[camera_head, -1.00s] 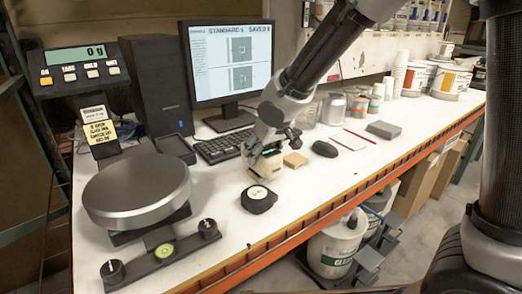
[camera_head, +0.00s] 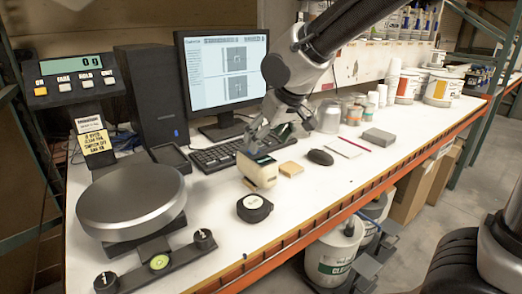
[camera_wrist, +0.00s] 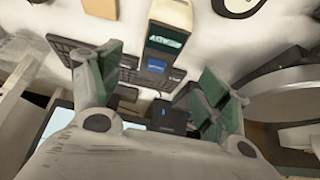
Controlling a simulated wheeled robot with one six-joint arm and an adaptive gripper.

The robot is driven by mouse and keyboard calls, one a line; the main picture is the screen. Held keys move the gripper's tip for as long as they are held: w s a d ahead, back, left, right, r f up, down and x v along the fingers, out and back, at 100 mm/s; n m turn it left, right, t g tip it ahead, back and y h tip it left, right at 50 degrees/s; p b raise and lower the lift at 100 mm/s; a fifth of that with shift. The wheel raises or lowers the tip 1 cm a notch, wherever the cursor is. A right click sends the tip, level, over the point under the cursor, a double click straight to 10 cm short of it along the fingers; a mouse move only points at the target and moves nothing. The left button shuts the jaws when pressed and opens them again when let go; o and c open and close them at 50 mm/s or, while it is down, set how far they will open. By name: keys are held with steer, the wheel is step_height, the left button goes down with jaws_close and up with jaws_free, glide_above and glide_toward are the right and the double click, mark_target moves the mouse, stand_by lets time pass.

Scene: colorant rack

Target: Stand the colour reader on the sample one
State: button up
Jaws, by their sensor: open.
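The colour reader, a cream device (camera_head: 259,171) with a dark, green-lit top, stands on the white bench in front of the keyboard. It also shows in the wrist view (camera_wrist: 170,28), ahead of my fingers. My gripper (camera_head: 268,138) is open and empty, just above and behind the reader; in the wrist view its green-padded fingers (camera_wrist: 155,88) are spread apart, with the reader beyond the gap. A small tan block (camera_head: 291,169) lies right of the reader, apart from it. I cannot tell which item is sample one.
A scale (camera_head: 132,200) stands left, and the keyboard (camera_head: 232,153) and monitor are behind. A mouse (camera_head: 320,157), white card (camera_head: 343,148) and grey block (camera_head: 378,137) lie right.

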steer(key=shift+v, duration=1.1)
steer(key=shift+d, duration=0.3)
steer(key=s+d+r+m+h, duration=0.2)
steer(key=s+d+m, duration=0.1)
steer(key=d, duration=1.3)
steer(key=s+d+f+m+h, duration=0.1)
steer(key=s+d+m, duration=0.2)
steer(key=s+d, duration=1.2)
steer(key=shift+s+m+g, duration=0.4)
